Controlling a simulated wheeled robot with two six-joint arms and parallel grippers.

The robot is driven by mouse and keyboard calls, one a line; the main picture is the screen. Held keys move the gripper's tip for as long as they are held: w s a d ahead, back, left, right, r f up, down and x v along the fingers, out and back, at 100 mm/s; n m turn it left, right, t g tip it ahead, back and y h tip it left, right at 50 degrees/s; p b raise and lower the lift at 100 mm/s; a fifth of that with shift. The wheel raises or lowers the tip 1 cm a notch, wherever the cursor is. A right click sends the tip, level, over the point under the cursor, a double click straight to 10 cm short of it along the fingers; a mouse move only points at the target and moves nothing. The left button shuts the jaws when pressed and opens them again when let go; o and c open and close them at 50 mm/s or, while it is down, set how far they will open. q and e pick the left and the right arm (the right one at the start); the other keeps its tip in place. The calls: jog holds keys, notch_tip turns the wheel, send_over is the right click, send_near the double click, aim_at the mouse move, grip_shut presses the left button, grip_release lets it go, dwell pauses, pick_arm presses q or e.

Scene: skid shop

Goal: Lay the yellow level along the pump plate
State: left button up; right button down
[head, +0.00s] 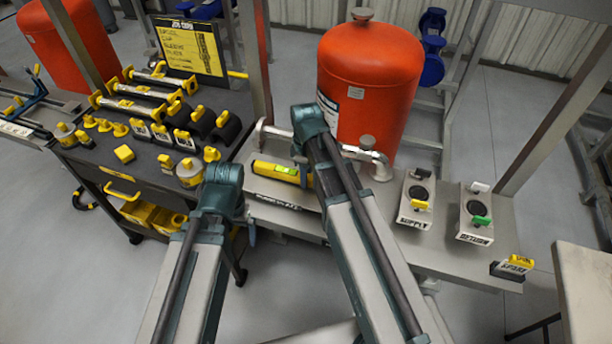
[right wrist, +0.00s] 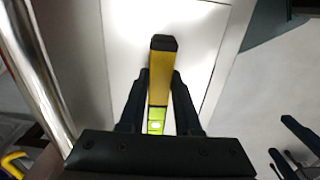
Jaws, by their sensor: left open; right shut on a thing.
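The yellow level (head: 275,171) has a green vial and lies lengthwise over the pale pump plate (head: 300,195) on the skid, left of my right forearm. In the right wrist view the level (right wrist: 160,75) sits between the two dark fingers of my right gripper (right wrist: 161,98), shut on it near the vial. The plate (right wrist: 130,30) is bright beneath it. I cannot tell whether the level touches the plate. My left gripper (right wrist: 292,148) is open and empty, beside the plate; in the head view its wrist mostly hides it.
An orange tank (head: 370,75) stands behind the plate, with a metal pipe (head: 365,155) close by. Supply (head: 418,200) and return (head: 475,212) blocks sit on the skid at right. A dark cart (head: 150,175) with yellow tools and parts stands at left.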

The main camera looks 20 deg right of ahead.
jog(key=shift+f+b, duration=0.3)
jog(key=shift+f, duration=0.05)
dwell(0.4)
jog(key=c, duration=0.5)
grip_release()
jog(key=shift+c, duration=0.7)
jog(key=shift+r, duration=0.15)
notch_tip(320, 180, up, 8)
jog(key=p, duration=0.8)
